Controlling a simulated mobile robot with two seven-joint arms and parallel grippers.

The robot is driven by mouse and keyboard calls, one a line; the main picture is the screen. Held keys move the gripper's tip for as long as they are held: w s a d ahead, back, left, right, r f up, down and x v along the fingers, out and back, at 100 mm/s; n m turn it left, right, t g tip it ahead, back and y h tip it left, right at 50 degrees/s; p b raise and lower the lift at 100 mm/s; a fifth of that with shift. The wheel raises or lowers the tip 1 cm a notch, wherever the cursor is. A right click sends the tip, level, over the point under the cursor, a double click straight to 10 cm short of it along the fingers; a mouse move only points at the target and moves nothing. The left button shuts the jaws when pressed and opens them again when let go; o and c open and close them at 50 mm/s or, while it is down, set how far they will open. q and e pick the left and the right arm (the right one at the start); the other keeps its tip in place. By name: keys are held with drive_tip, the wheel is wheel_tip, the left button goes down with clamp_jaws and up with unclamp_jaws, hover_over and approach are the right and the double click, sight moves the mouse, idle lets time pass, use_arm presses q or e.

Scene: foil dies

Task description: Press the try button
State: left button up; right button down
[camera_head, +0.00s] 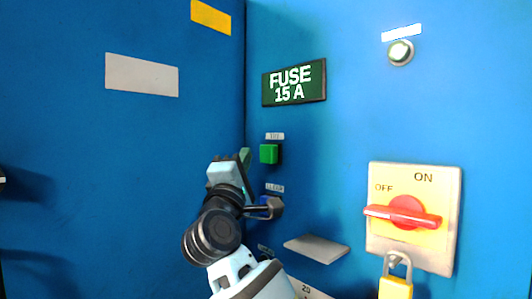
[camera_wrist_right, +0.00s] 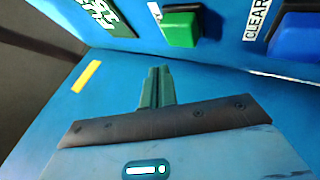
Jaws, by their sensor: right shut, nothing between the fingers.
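The try button is a green square push button (camera_head: 269,153) on the blue cabinet face, under a small white label and below the green "FUSE 15 A" sign (camera_head: 294,83). It also shows in the right wrist view (camera_wrist_right: 181,29), at the top middle. My right gripper (camera_head: 244,157) is just left of the button in the head view. In the right wrist view its shut, empty green fingers (camera_wrist_right: 157,74) point toward the button, with a gap of blue in the picture between them. I cannot tell the exact distance.
Below is a blue button labelled CLEAR (camera_head: 271,207), partly behind my right arm. A grey shelf (camera_head: 317,248) juts out lower down. At right are a red rotary switch (camera_head: 403,212), a yellow padlock (camera_head: 395,287) and a lit round lamp (camera_head: 400,52).

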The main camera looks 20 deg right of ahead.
sight(263, 149)
use_arm(q)
drive_tip(key=shift+s+f, duration=0.15)
drive_tip(key=shift+f, duration=0.1)
use_arm(e)
drive_tip(key=shift+w+d, duration=0.25)
drive_tip(key=shift+d, duration=0.35)
drive_tip(key=shift+w+d, duration=0.2)
drive_tip(key=shift+d, duration=0.35)
idle(1.0)
use_arm(q)
drive_tip(key=shift+s+f, duration=0.1)
use_arm(e)
drive_tip(key=shift+w+d, duration=0.15)
drive_tip(key=shift+d, duration=0.25)
use_arm(q)
drive_tip(key=shift+a, duration=0.1)
use_arm(e)
drive_tip(key=shift+w+d, duration=0.15)
drive_tip(key=shift+d, duration=0.4)
idle(0.9)
use_arm(q)
drive_tip(key=shift+s+f, duration=0.1)
use_arm(e)
drive_tip(key=shift+a, duration=0.15)
use_arm(q)
drive_tip(key=shift+f+b, duration=0.1)
drive_tip(key=shift+b, duration=0.2)
use_arm(e)
drive_tip(key=shift+s+a, duration=0.3)
drive_tip(key=shift+a, duration=0.45)
